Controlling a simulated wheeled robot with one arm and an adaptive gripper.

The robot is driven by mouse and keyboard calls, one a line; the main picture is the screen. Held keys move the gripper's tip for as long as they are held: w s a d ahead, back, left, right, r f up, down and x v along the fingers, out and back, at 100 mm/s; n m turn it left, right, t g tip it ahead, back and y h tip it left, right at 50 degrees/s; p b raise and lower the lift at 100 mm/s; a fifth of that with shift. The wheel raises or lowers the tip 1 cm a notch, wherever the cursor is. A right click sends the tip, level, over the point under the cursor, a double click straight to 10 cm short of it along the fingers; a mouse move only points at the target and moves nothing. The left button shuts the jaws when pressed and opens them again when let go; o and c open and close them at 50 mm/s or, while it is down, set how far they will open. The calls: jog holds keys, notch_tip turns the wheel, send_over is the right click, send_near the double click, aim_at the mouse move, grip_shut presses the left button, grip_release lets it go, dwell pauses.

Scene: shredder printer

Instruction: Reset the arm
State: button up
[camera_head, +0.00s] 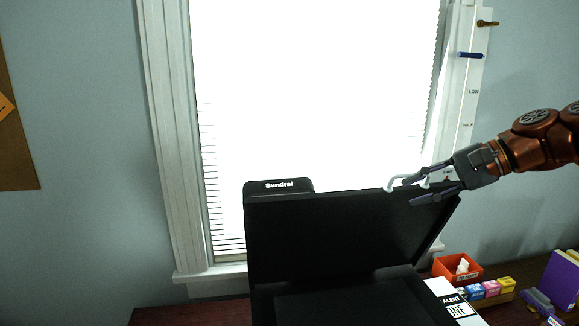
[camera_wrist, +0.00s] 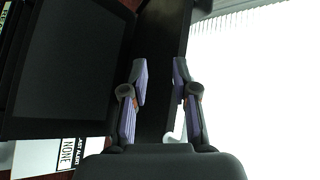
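My arm reaches in from the right in the head view, with my gripper (camera_head: 409,191) in front of the upper right edge of a black machine's raised panel (camera_head: 340,235). The two fingers are apart with nothing visibly held between them. In the wrist view my gripper (camera_wrist: 160,75) also shows a clear gap between its fingertips, with the black machine (camera_wrist: 75,60) behind and to the left. A white curved piece (camera_head: 393,184) shows beside the fingers; I cannot tell what it belongs to. Whether the fingers touch the panel is unclear.
A bright window (camera_head: 315,90) is behind the machine. An orange bin (camera_head: 446,269), several small coloured boxes (camera_head: 491,289), a printed sheet (camera_head: 452,305) and a purple binder (camera_head: 563,278) are at the lower right. A white strip with hooks (camera_head: 470,80) is on the wall.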

jog(key=s+a+f+n+g+h, duration=0.4)
jog(key=s+a+f+h, duration=0.1)
jog(key=s+a+f, duration=0.9)
jog(key=s+d+f+n+g+h, duration=0.1)
jog(key=s+d+f+n+h, duration=0.1)
jog(key=s+f, duration=0.5)
jog(key=s+d+f+n+g+h+b, duration=0.1)
jog(key=s+d+f+n+h, duration=0.2)
jog(key=s+d+f, duration=0.2)
jog(key=s+f, duration=0.3)
jog(key=s, duration=0.3)
jog(key=shift+f+h, duration=0.15)
jog(key=shift+h, duration=0.25)
